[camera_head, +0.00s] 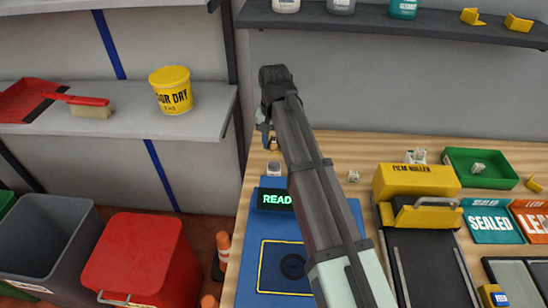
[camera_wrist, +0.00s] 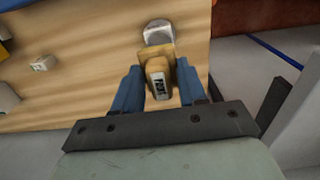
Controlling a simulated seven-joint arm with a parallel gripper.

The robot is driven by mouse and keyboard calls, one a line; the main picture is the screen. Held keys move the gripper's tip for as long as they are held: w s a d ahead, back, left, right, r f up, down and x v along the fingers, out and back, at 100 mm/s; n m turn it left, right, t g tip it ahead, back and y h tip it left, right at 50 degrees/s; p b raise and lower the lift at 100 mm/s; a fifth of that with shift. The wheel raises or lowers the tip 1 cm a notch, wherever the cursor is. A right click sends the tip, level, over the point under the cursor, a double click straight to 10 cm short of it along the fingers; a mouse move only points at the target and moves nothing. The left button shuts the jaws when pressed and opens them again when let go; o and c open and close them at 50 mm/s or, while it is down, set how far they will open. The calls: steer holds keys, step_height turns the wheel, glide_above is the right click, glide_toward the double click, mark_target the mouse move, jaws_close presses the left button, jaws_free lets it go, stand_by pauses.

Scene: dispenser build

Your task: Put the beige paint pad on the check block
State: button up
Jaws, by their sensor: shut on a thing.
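In the head view my gripper (camera_head: 266,138) is at the back left of the wooden bench, and the pad is mostly hidden there by the fingers. A pale grey rounded piece (camera_wrist: 157,32) shows just beyond the pad; I cannot tell whether they touch. I cannot identify the check block with certainty.
A blue station (camera_head: 247,235) with a green-lettered display (camera_head: 275,199) and a dark disc (camera_head: 292,266) stands on the bench. A yellow film roller (camera_head: 415,182) and green tray (camera_head: 495,180) are right. Bins are left.

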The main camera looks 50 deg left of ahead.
mark_target(274, 165)
steer(key=shift+f, duration=3.15)
steer(key=shift+f, duration=0.2)
steer(key=o, duration=1)
steer(key=shift+o, duration=0.2)
steer(key=shift+r, duration=0.2)
step_height(274, 165, up, 12)
